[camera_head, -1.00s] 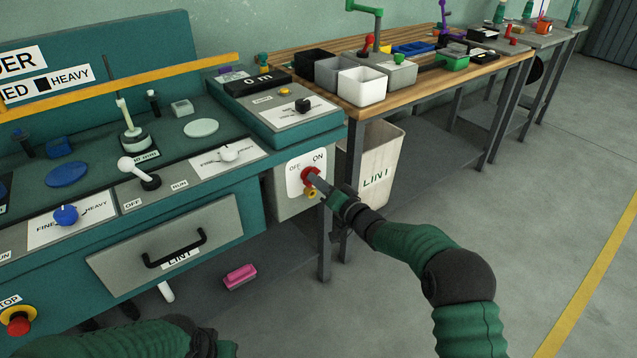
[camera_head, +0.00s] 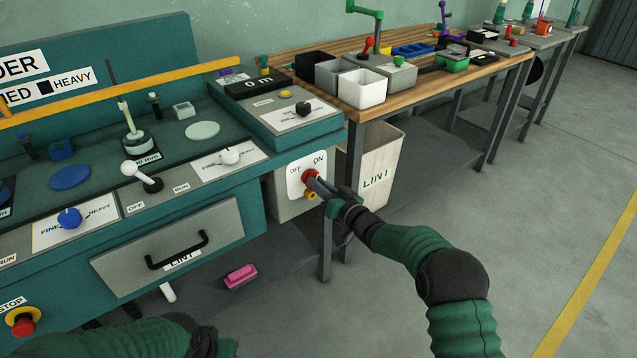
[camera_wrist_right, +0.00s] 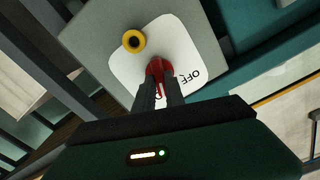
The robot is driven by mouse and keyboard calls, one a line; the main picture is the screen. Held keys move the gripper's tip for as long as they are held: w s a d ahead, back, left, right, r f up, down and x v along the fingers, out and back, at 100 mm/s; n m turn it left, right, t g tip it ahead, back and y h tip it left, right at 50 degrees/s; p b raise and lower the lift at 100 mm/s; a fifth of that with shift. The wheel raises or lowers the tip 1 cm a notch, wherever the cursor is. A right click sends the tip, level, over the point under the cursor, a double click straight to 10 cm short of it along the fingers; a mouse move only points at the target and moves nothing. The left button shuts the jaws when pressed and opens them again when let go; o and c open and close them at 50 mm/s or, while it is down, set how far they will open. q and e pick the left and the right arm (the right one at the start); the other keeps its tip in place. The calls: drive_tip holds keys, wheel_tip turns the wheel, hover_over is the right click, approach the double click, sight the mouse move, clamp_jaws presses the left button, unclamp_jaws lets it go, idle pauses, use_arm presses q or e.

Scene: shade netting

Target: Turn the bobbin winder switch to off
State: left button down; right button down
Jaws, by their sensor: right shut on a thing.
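A red switch (camera_head: 309,176) is on a white plate (camera_head: 294,186) labelled OFF and ON, on a grey box at the teal machine's right end. In the head view OFF is at the plate's left and ON at its right. My right gripper (camera_head: 314,180) is shut on the red switch. The right wrist view shows its two dark fingers (camera_wrist_right: 161,92) on either side of the red handle (camera_wrist_right: 158,70). The fingers partly cover the lettering, and I cannot tell the exact handle direction. My left arm shows at the bottom left; its fingers are out of view.
A white LINT bin (camera_head: 380,165) and a wooden bench (camera_head: 435,85) stand to the right. A white lever (camera_head: 140,176) stands on the machine's console. The floor at right is clear.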

drive_tip(key=shift+s+f+n+b, duration=0.1)
drive_tip(key=shift+n+b, duration=0.15)
drive_tip(key=shift+n, duration=1.9)
drive_tip(key=shift+w+f+n+b, duration=0.1)
drive_tip(key=shift+f+n+b, duration=0.1)
drive_tip(key=shift+n, duration=2)
drive_tip(key=shift+s+f+n+b, duration=0.1)
drive_tip(key=shift+n+b, duration=0.15)
drive_tip(key=shift+n, duration=1.9)
drive_tip(key=c, duration=1.4)
unclamp_jaws()
drive_tip(key=shift+r, duration=0.2)
